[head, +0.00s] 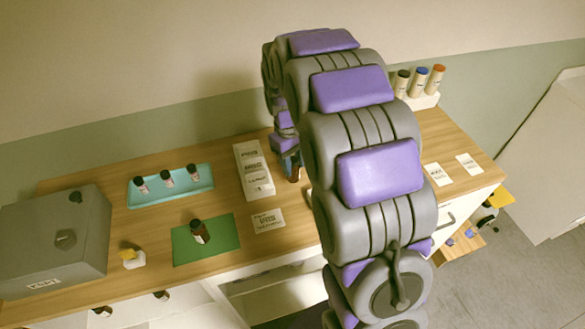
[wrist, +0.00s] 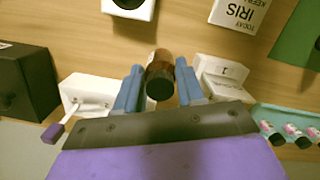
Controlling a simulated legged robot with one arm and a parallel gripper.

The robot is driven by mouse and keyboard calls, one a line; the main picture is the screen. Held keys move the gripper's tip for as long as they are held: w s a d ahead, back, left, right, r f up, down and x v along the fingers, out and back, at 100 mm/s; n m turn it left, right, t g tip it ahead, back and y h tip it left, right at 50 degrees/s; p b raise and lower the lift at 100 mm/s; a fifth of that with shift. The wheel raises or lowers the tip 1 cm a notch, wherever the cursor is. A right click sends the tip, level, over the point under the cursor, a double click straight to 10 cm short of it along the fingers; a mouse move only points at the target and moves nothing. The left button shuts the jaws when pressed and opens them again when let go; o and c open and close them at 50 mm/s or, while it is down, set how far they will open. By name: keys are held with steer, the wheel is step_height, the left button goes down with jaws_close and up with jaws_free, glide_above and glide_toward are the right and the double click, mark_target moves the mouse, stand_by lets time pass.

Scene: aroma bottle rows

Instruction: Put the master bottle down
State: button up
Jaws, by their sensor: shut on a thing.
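My gripper (wrist: 159,78) is shut on a brown bottle with a dark cap (wrist: 160,87), held between two blue fingers in the wrist view. In the head view the gripper (head: 289,160) is partly hidden behind my arm, and the brown bottle (head: 295,174) shows at its lower end. Another dark bottle (head: 198,232) stands on the green mat (head: 222,242). A white card reading IRIS (wrist: 240,14) lies near the mat.
A teal tray (head: 142,202) holds three small bottles. A grey box (head: 50,245) is at left. A white rack (head: 424,100) with three capped bottles is at the back right. Two cards lie on the right.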

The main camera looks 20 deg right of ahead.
steer(key=shift+w, duration=0.65)
steer(key=shift+f+b, duration=0.7)
steer(key=shift+f, duration=1.15)
steer(key=shift+r, duration=0.1)
steer(key=o, duration=1)
steer(key=shift+o, duration=0.2)
